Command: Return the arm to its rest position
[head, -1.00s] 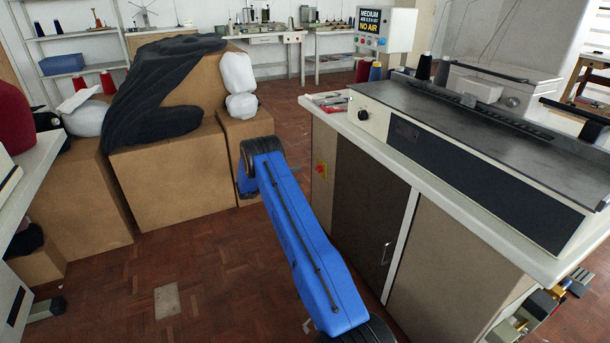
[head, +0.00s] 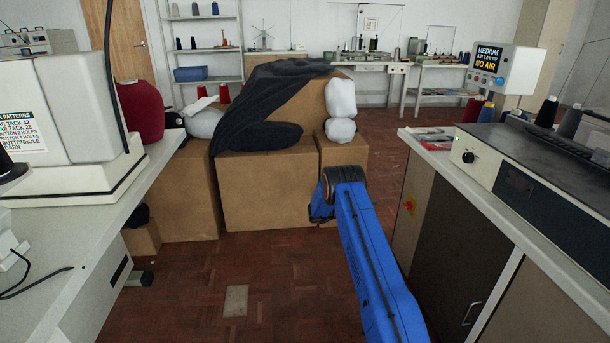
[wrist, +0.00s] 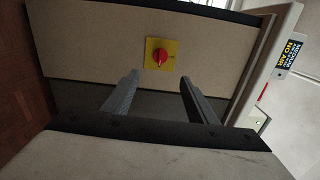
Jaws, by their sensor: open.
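My blue arm (head: 372,265) reaches forward from the lower right of the head view, with its dark joint at the far end. My gripper is hidden behind the arm in the head view. In the wrist view my gripper (wrist: 157,80) shows two grey fingers spread apart with nothing between them. Beyond the fingers is a beige cabinet side with a red rotary switch on a yellow plate (wrist: 160,54). The same switch (head: 409,205) shows on the cabinet in the head view, right of my arm.
A machine cabinet (head: 438,225) stands close on the right. A white table (head: 95,225) with a machine is on the left. Cardboard boxes (head: 268,190) with dark cloth block the way ahead. Bare wooden floor (head: 285,285) lies between.

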